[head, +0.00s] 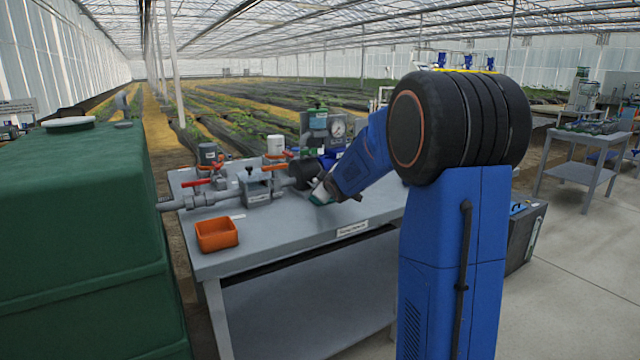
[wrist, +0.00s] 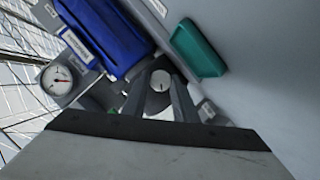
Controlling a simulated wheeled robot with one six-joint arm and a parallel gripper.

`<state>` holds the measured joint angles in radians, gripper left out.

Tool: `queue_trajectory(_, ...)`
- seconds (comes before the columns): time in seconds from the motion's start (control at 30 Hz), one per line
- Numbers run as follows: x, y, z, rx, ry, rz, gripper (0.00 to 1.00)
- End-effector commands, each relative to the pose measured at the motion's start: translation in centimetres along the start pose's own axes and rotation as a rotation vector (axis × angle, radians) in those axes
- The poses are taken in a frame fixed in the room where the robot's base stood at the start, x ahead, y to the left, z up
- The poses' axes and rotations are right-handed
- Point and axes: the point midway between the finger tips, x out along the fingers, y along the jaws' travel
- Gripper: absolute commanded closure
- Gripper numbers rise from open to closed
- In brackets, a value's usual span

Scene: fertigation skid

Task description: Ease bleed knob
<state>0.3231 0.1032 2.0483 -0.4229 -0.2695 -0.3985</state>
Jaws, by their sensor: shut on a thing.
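A round grey knob (wrist: 161,79) with a short white mark on its face sits between my fingertips in the wrist view. My gripper (wrist: 162,92) is shut on this knob, one finger on each side. In the head view my gripper (head: 318,190) reaches down over the middle of the skid's bench, and I cannot make out the knob there. A pressure gauge (wrist: 58,80) with a white dial shows at left in the wrist view; a gauge (head: 337,128) also stands at the back of the bench in the head view.
A blue labelled box (wrist: 108,32) and a green tray (wrist: 198,48) lie close to the knob. Red-handled valves and grey pipes (head: 208,198) run along the bench's left. An orange bin (head: 216,235) stands at the front left. A large green tank (head: 75,220) is further left.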

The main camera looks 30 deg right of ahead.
Motion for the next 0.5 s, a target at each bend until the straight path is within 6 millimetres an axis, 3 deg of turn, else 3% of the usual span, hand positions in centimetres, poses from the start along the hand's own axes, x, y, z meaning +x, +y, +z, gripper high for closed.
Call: queue_trajectory(0.5, 0.01, -0.39, -0.04, -0.225, -0.011, 0.094, 0.97)
